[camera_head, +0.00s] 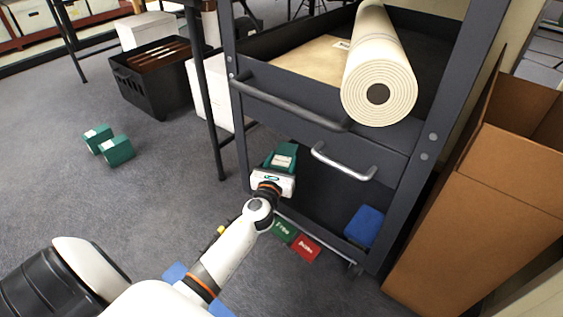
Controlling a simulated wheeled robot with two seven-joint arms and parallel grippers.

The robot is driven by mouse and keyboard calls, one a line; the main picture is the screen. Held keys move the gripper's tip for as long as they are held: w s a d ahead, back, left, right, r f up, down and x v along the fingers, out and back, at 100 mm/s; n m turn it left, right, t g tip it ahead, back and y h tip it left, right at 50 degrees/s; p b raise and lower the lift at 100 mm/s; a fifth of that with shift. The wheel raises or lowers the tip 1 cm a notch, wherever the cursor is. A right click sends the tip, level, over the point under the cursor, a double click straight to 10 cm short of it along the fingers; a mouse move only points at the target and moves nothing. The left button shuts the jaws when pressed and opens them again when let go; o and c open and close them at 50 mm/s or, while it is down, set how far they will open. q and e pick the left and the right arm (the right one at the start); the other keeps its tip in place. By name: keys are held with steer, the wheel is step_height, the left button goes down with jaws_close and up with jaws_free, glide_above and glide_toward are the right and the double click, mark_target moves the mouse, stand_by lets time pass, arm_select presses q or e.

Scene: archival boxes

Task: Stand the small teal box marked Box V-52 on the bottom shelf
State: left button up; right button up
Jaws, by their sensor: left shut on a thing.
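A small teal box (284,153) with a pale label is held in my left gripper (277,170), in front of the cart's lower opening. The gripper is shut on it and hides its lower part. The marking on its label is too small to read. The dark bottom shelf (322,215) of the grey cart lies beyond and to the right of the gripper. I cannot tell whether the box touches the shelf. My right gripper is not in view.
A blue box (365,226) stands at the right of the bottom shelf. Green (284,231) and red (306,247) labelled pieces lie low at the shelf's front. The cart's handle (344,163) hangs above. A cardboard box (470,205) stands right. Two teal boxes (117,151) lie on open floor left.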

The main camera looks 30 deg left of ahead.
arm_select(q)
steer(key=shift+f+b, duration=0.45)
steer(key=shift+f, duration=0.05)
steer(key=o, duration=1.3)
steer(key=shift+r, duration=0.1)
steer(key=shift+o, duration=0.3)
